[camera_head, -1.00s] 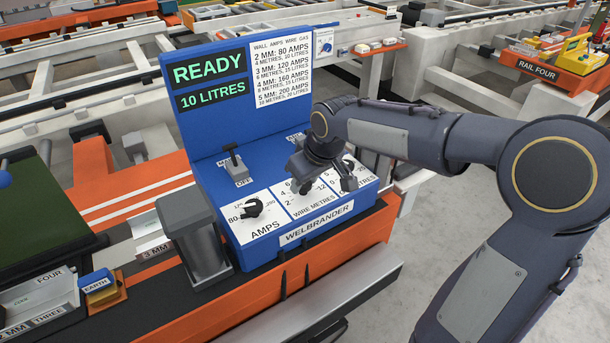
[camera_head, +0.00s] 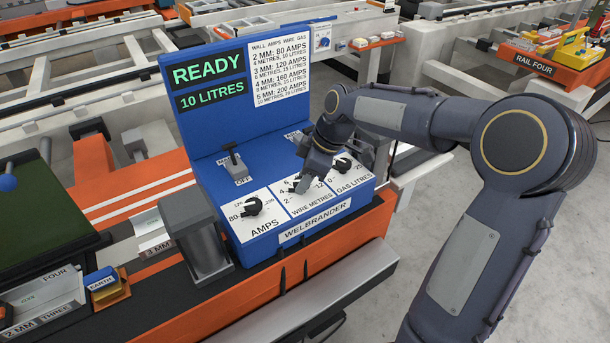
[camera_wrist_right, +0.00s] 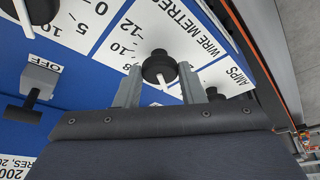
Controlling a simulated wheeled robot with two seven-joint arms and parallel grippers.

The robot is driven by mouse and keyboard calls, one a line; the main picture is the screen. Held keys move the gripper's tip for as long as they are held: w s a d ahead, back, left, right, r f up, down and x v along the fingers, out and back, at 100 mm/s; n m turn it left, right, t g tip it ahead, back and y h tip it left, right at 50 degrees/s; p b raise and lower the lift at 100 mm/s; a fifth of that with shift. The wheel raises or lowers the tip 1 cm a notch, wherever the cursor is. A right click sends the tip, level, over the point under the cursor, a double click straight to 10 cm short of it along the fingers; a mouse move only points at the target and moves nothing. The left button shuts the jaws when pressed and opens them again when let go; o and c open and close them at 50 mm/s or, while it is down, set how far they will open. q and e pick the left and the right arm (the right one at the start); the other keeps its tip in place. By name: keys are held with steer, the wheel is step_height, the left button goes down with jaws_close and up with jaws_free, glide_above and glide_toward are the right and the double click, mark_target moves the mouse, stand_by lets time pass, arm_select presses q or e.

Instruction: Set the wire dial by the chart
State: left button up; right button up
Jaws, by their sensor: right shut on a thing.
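The blue Welbrander panel carries a wall chart (camera_head: 279,72) listing millimetres, amps, wire metres and gas litres. My right gripper (camera_head: 302,184) is down at the middle dial, the wire dial, and covers most of it in the head view. In the right wrist view the black wire knob (camera_wrist_right: 159,68) sits between the two grey fingers of the gripper (camera_wrist_right: 160,88), which is shut on it. I cannot tell its exact setting. The amps knob (camera_head: 252,207) is to the left and the gas knob (camera_head: 343,164) to the right. My left gripper is out of view.
A green screen text reads READY (camera_head: 208,69) and 10 LITRES. A grey post (camera_head: 197,238) stands left of the panel. The orange bench edge (camera_head: 345,255) runs in front.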

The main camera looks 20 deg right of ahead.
stand_by(0.3)
steer(key=o, duration=1)
steer(key=shift+v, duration=3.95)
steer(key=s+a+f+m+t+p, duration=0.1)
steer(key=s+a+m, duration=0.1)
steer(key=s+m, duration=0.2)
steer(key=s+a+f+m+t+p, duration=0.1)
steer(key=s+m, duration=0.3)
steer(key=s, duration=0.7)
steer(key=s+a+f+m+t+p, duration=0.1)
steer(key=s+a+m+p, duration=0.1)
steer(key=s+m, duration=0.3)
steer(key=shift+s+a, duration=0.3)
steer(key=shift+s, duration=0.55)
steer(key=shift+s+a, duration=0.25)
steer(key=shift+s, duration=0.65)
